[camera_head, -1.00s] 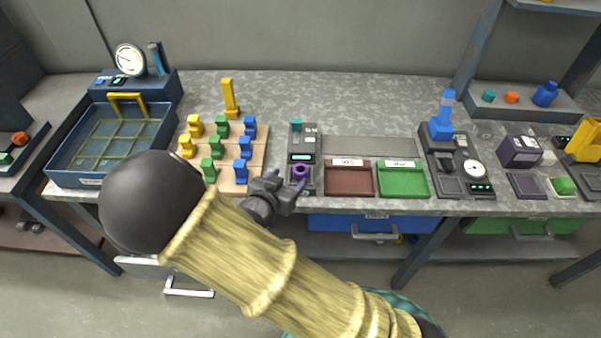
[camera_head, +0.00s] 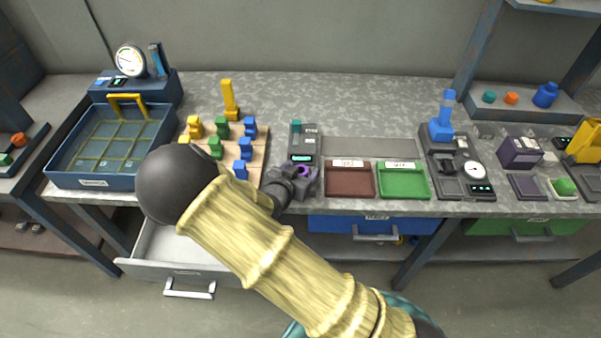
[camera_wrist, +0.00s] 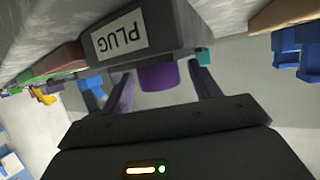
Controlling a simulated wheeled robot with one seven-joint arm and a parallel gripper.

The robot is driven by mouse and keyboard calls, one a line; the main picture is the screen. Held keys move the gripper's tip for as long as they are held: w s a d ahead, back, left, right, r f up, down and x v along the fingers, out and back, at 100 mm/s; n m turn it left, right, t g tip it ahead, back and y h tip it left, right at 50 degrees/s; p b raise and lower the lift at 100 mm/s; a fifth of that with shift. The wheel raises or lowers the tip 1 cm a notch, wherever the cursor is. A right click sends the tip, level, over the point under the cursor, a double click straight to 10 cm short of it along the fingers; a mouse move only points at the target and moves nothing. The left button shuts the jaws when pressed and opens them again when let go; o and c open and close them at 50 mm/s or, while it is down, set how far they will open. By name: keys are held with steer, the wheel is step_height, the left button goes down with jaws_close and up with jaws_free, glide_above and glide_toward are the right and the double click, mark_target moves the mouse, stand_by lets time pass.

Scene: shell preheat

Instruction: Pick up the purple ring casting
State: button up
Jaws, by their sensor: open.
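The purple ring casting (camera_head: 303,171) sits at the front end of a dark grey device (camera_head: 304,143) on the bench, partly hidden by my gripper. In the wrist view the purple casting (camera_wrist: 157,78) shows between my fingertips, below a dark block labelled "PLUG" (camera_wrist: 120,41). My gripper (camera_head: 305,180) is open at the bench's front edge, and it also shows in the wrist view (camera_wrist: 166,80) with one finger on each side of the casting. I cannot tell whether either finger touches it.
A brown tray (camera_head: 349,195) and a green tray (camera_head: 404,195) stand just right. A wooden board (camera_head: 258,160) with coloured pegs is on the left, partly behind my arm. A blue basin (camera_head: 60,165) is far left. An open drawer (camera_head: 150,268) juts out below.

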steer(key=shift+w+d+f, duration=0.1)
steer(key=shift+w, duration=0.05)
steer(key=shift+c, duration=0.2)
steer(key=c, duration=1.1)
step_height(320, 180, up, 10)
steer(key=shift+r+p, duration=0.1)
steer(key=shift+p, duration=0.5)
steer(key=shift+d, duration=0.1)
